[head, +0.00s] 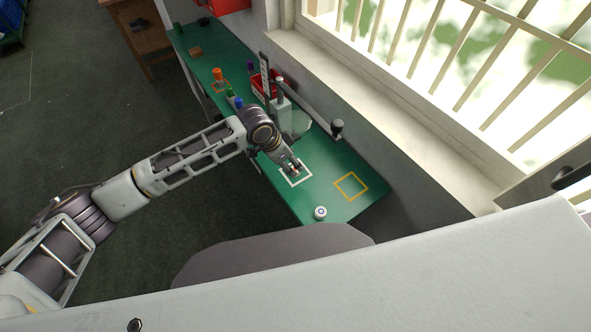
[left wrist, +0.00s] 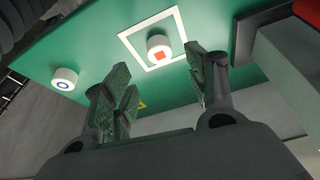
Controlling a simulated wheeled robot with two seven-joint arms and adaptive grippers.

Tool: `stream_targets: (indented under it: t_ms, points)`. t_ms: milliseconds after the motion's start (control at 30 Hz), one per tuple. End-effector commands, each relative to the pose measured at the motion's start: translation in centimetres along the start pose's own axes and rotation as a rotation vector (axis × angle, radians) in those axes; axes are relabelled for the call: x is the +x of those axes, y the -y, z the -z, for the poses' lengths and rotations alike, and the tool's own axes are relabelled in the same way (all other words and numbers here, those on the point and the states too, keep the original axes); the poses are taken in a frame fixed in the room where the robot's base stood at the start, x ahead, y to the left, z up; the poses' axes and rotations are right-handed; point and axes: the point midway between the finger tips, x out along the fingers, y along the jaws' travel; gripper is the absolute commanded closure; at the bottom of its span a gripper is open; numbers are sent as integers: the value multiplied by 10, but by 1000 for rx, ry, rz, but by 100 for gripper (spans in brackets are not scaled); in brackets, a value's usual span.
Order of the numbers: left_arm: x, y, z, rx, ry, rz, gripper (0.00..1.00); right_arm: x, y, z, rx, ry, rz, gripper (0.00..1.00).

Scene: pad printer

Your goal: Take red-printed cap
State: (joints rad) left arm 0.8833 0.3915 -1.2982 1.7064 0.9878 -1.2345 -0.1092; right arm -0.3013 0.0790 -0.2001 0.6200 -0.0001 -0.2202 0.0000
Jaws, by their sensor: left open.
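The red-printed cap (left wrist: 158,48) is a short white cylinder with a red square on its top. It sits inside the white square outline (left wrist: 131,42) on the green bench in the left wrist view. My left gripper (left wrist: 163,85) is open, its fingers apart and pointing toward the cap, which shows beyond the fingertips and between them. The cap looks ungripped. In the head view my left gripper (head: 292,168) is low over the white outline (head: 296,182) and mostly hides the cap. My right gripper is not in view.
A white cap with a blue ring (head: 320,212) stands near the bench's front edge. A yellow square outline (head: 351,186) is empty. The printer (head: 283,118) with its lever knob (head: 337,126) stands close behind my gripper.

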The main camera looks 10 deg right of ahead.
Motion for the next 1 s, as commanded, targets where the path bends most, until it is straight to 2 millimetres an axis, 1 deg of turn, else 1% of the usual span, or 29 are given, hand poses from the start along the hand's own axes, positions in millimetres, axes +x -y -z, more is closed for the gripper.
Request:
stream_targets:
  t_ms: [100,400,533,900,1000]
  points:
    - [4,0,0,0,1,0,43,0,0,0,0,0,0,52]
    - [4,0,-1,0,1,0,43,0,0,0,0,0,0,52]
    - [10,0,-1,0,1,0,43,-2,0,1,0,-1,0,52]
    - [46,2,-6,1,2,-1,43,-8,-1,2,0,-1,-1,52]
    - [52,2,-6,1,0,0,43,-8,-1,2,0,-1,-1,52]
